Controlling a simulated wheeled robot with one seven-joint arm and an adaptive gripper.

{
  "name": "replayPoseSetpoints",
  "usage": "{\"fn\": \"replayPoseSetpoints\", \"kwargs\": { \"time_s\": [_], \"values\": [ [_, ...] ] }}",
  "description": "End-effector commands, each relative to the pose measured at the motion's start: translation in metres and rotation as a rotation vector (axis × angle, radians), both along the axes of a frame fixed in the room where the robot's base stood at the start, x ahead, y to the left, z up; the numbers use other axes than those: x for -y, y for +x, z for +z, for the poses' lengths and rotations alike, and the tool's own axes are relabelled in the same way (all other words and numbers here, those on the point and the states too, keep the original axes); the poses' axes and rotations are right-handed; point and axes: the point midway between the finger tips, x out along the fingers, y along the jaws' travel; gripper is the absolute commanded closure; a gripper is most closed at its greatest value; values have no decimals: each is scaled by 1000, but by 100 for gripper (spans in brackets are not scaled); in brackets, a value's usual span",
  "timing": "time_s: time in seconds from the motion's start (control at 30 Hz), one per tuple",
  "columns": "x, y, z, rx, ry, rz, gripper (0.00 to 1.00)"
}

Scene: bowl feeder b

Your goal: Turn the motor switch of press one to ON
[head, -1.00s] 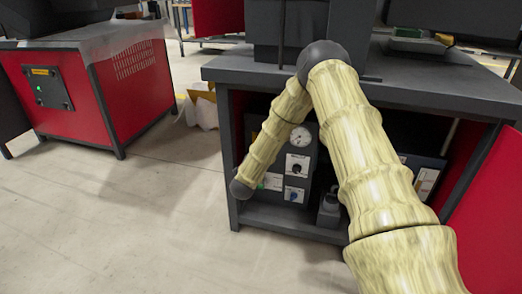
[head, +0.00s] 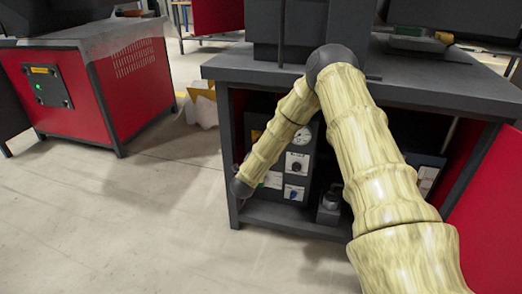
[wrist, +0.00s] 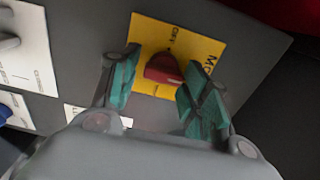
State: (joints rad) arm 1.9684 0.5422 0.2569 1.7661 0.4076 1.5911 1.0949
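The red motor switch knob (wrist: 163,69) sits on a yellow label (wrist: 148,30) in the wrist view. The label reads OFF above the knob, and part of a word starting "MO" shows at its right. My gripper (wrist: 161,62) is open, with one teal finger pad on each side of the knob. A gap shows on both sides, so the fingers appear apart from it. In the head view the control panel (head: 297,177) stands inside the open cabinet of the press (head: 440,93). My arm hides the switch area and my gripper there.
White labels with a grey knob (wrist: 8,42) and a blue knob (wrist: 4,113) lie left of the switch. The panel also carries a gauge (head: 302,135). A red cabinet door (head: 492,205) stands open at right.

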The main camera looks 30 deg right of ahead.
Motion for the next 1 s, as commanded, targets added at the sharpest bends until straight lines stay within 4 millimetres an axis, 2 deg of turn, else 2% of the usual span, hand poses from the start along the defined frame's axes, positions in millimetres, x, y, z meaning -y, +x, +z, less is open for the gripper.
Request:
{"fn": "replayPoseSetpoints", "kwargs": {
  "time_s": [0.47,1.0],
  "values": [
    [-6,-4,1,1,0,1,42],
    [-73,-62,0,0,0,1,42]
  ]
}}
